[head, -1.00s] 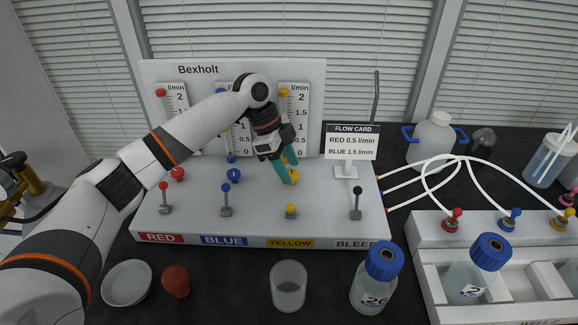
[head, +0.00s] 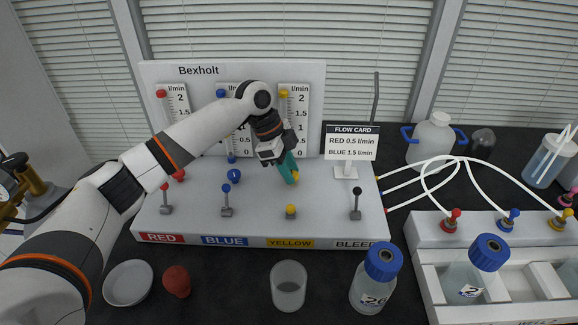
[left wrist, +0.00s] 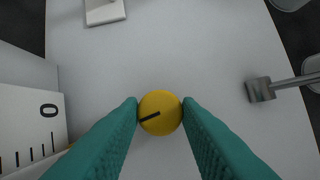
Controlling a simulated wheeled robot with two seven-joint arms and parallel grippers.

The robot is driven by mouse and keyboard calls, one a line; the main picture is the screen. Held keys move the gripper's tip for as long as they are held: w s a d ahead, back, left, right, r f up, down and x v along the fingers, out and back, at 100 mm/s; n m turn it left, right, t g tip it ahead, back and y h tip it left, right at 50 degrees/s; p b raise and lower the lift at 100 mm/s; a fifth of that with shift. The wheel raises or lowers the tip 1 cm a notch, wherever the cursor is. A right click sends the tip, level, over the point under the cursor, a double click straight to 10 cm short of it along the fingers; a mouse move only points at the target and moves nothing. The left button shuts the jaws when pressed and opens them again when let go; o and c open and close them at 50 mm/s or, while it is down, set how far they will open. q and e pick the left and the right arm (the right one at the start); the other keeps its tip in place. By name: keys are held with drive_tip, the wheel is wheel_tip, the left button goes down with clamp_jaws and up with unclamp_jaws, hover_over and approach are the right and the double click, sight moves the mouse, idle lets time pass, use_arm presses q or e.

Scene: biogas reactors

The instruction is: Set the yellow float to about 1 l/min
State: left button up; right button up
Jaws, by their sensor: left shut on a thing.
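My left gripper (head: 292,172) is shut on the yellow knob (left wrist: 160,112), which is round with a black pointer line; its teal fingers press it from both sides in the left wrist view. In the head view the knob is mostly hidden by the fingers. The yellow scale (head: 300,112) stands behind, marked in l/min up to 2. A yellow ball (head: 284,94) shows at the top of its tube; I cannot tell whether it is the float. The lower tube is hidden by my arm. My right gripper is not in view.
The yellow lever (head: 291,210) stands in front of the knob, the black-topped bleed lever (head: 356,203) to the right. The flow card (head: 351,142) reads red 0.5, blue 1.5 l/min. A blue knob (head: 234,176) is to the left.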

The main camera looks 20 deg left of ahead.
use_arm(q)
drive_tip(key=n+p, duration=0.2)
drive_tip(key=p, duration=0.2)
drive_tip(key=n+t+p, duration=0.1)
drive_tip(key=n+p, duration=0.1)
drive_tip(key=p, duration=0.2)
drive_tip(key=n+t+y+p, duration=0.1)
drive_tip(key=n+p, duration=0.2)
drive_tip(key=shift+s+d+r+p, duration=0.15)
drive_tip(key=shift+s+r+p, duration=0.15)
drive_tip(key=shift+r+p, duration=0.1)
drive_tip(key=n+y+p, duration=0.1)
drive_tip(key=n+p, duration=0.1)
drive_tip(key=p, duration=0.1)
drive_tip(key=n+t+y+p, duration=0.1)
drive_tip(key=n+p, duration=0.2)
drive_tip(key=p, duration=0.1)
drive_tip(key=n+t+p, duration=0.1)
drive_tip(key=n+p, duration=0.2)
drive_tip(key=shift+s+d+f+y, duration=0.1)
drive_tip(key=shift+d+y, duration=0.15)
drive_tip(key=shift+y, duration=0.15)
drive_tip(key=n+y+p, duration=0.1)
drive_tip(key=n+p, duration=0.1)
drive_tip(key=shift+d+f+n, duration=0.1)
drive_tip(key=shift+n, duration=0.3)
drive_tip(key=shift+d+f+n+y+p, duration=0.15)
drive_tip(key=shift+n+y+p, duration=0.65)
drive_tip(key=shift+n, duration=0.9)
